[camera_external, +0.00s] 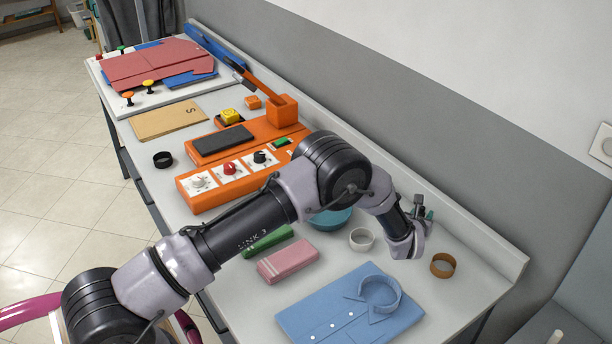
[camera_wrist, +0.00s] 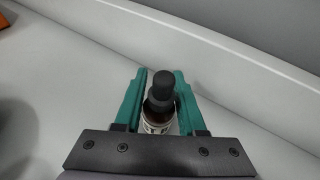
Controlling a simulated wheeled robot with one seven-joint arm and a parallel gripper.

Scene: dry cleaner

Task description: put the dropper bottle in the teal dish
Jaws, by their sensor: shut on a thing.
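The dropper bottle (camera_wrist: 162,104), dark with a black rubber bulb and a pale label, stands between the teal fingers of my gripper (camera_wrist: 160,92) in the wrist view. My gripper is shut on it. In the external view my gripper (camera_external: 424,214) is near the wall side of the counter, right of the dish; the bottle is hard to make out there. I cannot tell whether the bottle touches the counter. The teal dish (camera_external: 336,219) is partly hidden behind my arm, and only part of its rim and side shows.
A white ring (camera_external: 361,239) lies between the dish and my gripper, and a brown ring (camera_external: 443,265) lies to the right. A folded blue shirt (camera_external: 345,308), a pink block (camera_external: 288,262) and a green block (camera_external: 268,241) are nearer. An orange control panel (camera_external: 200,203) is beyond my arm.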

